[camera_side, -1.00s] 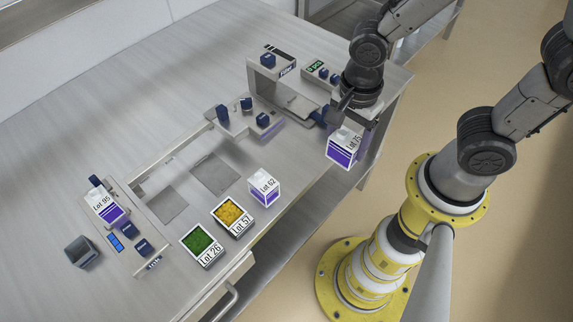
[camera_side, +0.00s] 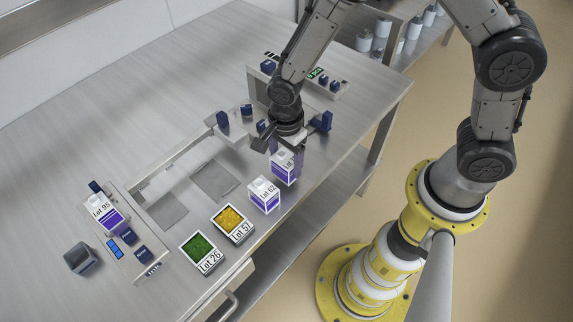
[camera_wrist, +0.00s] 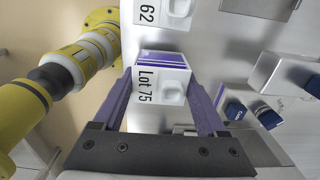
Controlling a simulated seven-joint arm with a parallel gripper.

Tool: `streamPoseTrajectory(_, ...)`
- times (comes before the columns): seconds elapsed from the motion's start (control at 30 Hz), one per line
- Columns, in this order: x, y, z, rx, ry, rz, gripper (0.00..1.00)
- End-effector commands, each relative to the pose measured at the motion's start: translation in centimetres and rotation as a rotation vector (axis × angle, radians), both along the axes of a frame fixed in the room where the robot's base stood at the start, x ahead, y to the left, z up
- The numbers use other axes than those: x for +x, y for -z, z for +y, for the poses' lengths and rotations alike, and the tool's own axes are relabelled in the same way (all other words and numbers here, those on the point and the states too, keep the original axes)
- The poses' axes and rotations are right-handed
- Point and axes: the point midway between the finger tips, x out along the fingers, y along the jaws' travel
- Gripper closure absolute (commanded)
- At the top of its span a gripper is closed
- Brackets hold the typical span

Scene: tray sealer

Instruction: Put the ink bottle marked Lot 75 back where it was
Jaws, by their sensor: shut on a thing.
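The ink bottle marked Lot 75 (camera_wrist: 152,72) is a white and purple block with a short round cap. My gripper (camera_wrist: 160,95) is shut on it, one finger on each side, in the wrist view. In the side view the Lot 75 bottle (camera_side: 284,168) hangs below my gripper (camera_side: 284,148), near the table's front edge, just behind and right of the ink bottle marked Lot 62 (camera_side: 264,197). Lot 62 also shows at the top of the wrist view (camera_wrist: 165,14). Whether Lot 75 touches the table cannot be told.
The green tray Lot 26 (camera_side: 201,252) and yellow tray Lot 57 (camera_side: 232,223) stand left of Lot 62. The bottle Lot 95 (camera_side: 104,213) sits on a station at far left, beside a dark cup (camera_side: 80,257). The sealer (camera_side: 258,88) is behind my arm.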

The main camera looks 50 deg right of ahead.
Motion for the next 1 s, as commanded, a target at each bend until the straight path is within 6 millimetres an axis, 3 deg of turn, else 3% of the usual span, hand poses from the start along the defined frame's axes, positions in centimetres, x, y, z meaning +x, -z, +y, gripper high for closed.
streamPoseTrajectory(0.17, -0.2, 2.4, -0.1, -0.002, 0.0, 0.005, 0.94)
streamPoseTrajectory(0.53, -0.2, 2.7, -0.1, -0.001, 0.0, 0.003, 0.94)
streamPoseTrajectory(0.57, -0.2, 2.8, -0.1, -0.001, 0.0, 0.003, 0.24)
streamPoseTrajectory(0.6, -0.2, 2.7, -0.1, -0.001, 0.0, 0.003, 0.17)
streamPoseTrajectory(0.7, -0.2, 2.7, -0.1, -0.001, 0.0, 0.003, 0.0)
streamPoseTrajectory(1.0, -0.1, 2.4, -0.1, 0.0, 0.0, 0.002, 0.0)
